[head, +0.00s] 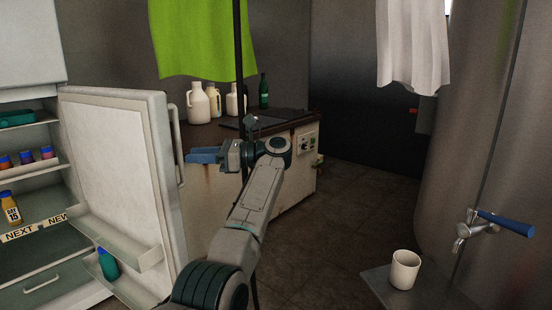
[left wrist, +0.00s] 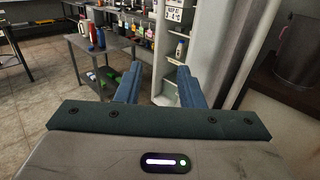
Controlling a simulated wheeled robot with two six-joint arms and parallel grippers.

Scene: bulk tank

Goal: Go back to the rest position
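My left arm reaches up through the middle of the head view. My left gripper (head: 206,156) has blue fingers pointing left, close to the handle edge of the open fridge door; I cannot tell the exact gap. In the left wrist view the two fingers (left wrist: 160,84) are well apart with nothing held between them. My right gripper is in neither view.
The white fridge door (head: 112,150) stands open at left. A counter (head: 295,165) with several jugs stands behind my arm. At right, a steel tank (head: 465,130) has a blue-handled tap (head: 505,222); a white cup (head: 404,270) stands on a small ledge. Floor between is clear.

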